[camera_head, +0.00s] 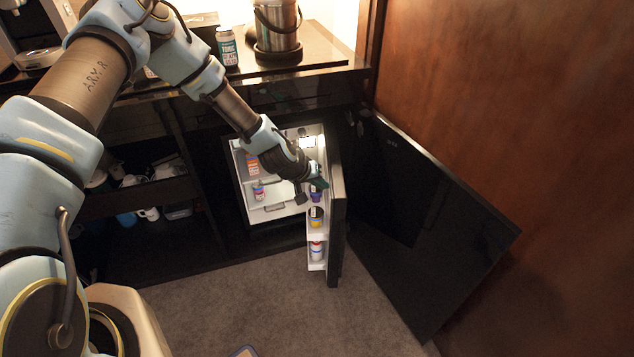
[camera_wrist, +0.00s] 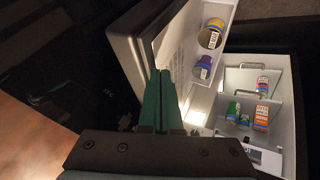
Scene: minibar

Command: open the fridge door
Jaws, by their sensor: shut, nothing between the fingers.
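The fridge door (camera_head: 337,222) stands wide open, swung out toward me, with small containers on its inner shelves. The lit white fridge interior (camera_head: 270,210) shows behind it and holds a few small items. In the wrist view the dark door (camera_wrist: 128,48) is at upper left and the interior (camera_wrist: 278,85) at right. My gripper (camera_head: 318,184) is at the inner side of the door, near its upper shelf. In the wrist view the green fingers of my gripper (camera_wrist: 161,75) are together with nothing between them. Whether they touch the door, I cannot tell.
A black cabinet door (camera_head: 430,225) stands open to the right of the fridge. The counter above carries a can (camera_head: 227,46) and a metal pot (camera_head: 277,27). Open shelves (camera_head: 140,195) with cups are at left. The carpet (camera_head: 270,310) in front is mostly clear.

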